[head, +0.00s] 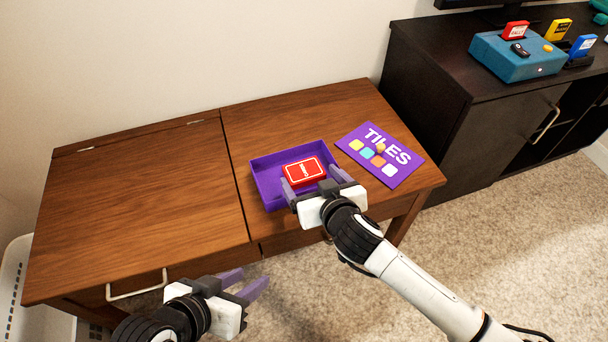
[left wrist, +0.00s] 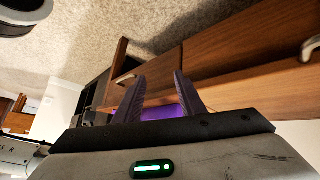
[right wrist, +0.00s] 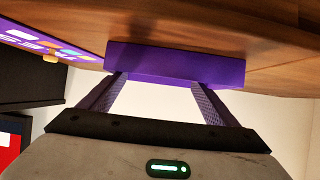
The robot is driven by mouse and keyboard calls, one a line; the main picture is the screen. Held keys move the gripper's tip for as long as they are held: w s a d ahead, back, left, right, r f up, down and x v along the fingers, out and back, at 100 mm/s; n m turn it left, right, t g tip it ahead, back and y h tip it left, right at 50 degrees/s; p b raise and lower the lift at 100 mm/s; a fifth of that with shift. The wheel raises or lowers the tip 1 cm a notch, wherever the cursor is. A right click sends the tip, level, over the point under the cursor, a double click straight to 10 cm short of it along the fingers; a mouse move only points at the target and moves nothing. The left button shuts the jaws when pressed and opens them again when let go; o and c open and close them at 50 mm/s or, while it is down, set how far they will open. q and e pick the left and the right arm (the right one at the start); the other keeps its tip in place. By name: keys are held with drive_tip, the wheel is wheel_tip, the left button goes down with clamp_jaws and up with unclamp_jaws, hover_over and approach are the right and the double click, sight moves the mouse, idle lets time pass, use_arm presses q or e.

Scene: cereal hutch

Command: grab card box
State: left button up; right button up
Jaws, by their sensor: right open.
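The card box (head: 304,171) is red with a white border and lies flat inside a shallow purple tray (head: 264,184) on the wooden desk. My right gripper (head: 312,176) is open and empty. Its fingers are spread to either side of the card box at the tray's near side; I cannot tell whether they touch anything. In the right wrist view the tray's purple wall (right wrist: 175,63) spans just beyond the fingertips, and the card box is hidden. My left gripper (head: 254,276) is open and empty in front of the desk, below and left of the tray.
A purple TILES lid (head: 379,155) with a small yellow knob lies right of the tray. The desk's left half (head: 140,205) is clear. A drawer handle (head: 137,287) sticks out near my left gripper. A dark cabinet (head: 450,100) stands right, bearing a teal box (head: 512,60).

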sight(304, 171)
drive_tip(key=b+x, duration=0.1)
drive_tip(key=x, duration=0.2)
drive_tip(key=shift+f, duration=0.15)
drive_tip(key=shift+w+a+f+b, duration=0.1)
drive_tip(key=shift+w+a+b, duration=0.1)
drive_tip(key=shift+w+b, duration=0.15)
drive_tip(key=c, duration=0.9)
drive_tip(key=shift+o, duration=0.2)
